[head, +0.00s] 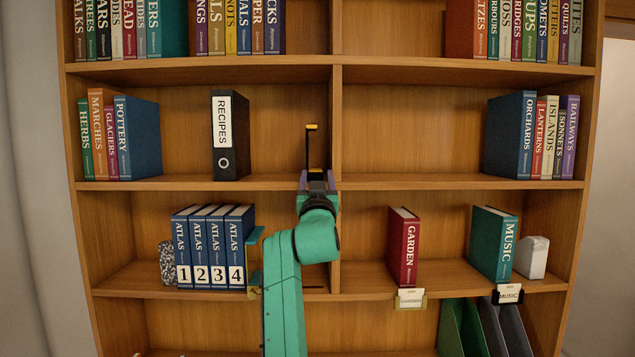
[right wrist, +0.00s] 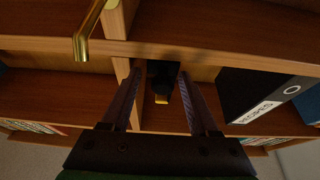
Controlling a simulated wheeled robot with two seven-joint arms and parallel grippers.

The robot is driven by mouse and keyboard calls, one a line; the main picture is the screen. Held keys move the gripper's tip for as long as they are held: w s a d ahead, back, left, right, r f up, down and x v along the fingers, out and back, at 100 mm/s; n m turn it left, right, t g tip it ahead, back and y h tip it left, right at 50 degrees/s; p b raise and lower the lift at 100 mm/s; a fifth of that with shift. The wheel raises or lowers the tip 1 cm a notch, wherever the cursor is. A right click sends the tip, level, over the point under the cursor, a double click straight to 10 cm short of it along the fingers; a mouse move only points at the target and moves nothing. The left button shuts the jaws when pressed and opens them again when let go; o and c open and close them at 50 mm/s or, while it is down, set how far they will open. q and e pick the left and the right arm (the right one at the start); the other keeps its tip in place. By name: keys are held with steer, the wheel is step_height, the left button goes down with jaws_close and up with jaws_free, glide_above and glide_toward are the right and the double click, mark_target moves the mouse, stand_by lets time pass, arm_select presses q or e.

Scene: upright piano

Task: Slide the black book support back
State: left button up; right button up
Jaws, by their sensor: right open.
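The black book support (head: 308,150) is a thin dark upright with a yellow top edge, on the middle shelf just left of the central divider. My right gripper (head: 318,182) is at the front edge of that shelf, in front of the support's lower part and hiding it. In the right wrist view the open jaws (right wrist: 161,98) have the dark support (right wrist: 163,73) and its yellow edge between or just beyond the fingers. I cannot tell whether they touch it. My left gripper is not in view.
A black RECIPES binder (head: 229,140) stands left of the support. The central divider (head: 335,130) is close on the right. Below are blue ATLAS volumes (head: 205,245) and a red GARDEN book (head: 403,245). A gold bar (right wrist: 88,35) shows near the wrist camera.

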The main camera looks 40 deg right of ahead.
steer(key=shift+s+a+f, duration=0.15)
steer(key=shift+a+f, duration=0.05)
steer(key=b+v, duration=0.7)
steer(key=v, duration=0.7)
steer(key=shift+r, duration=0.1)
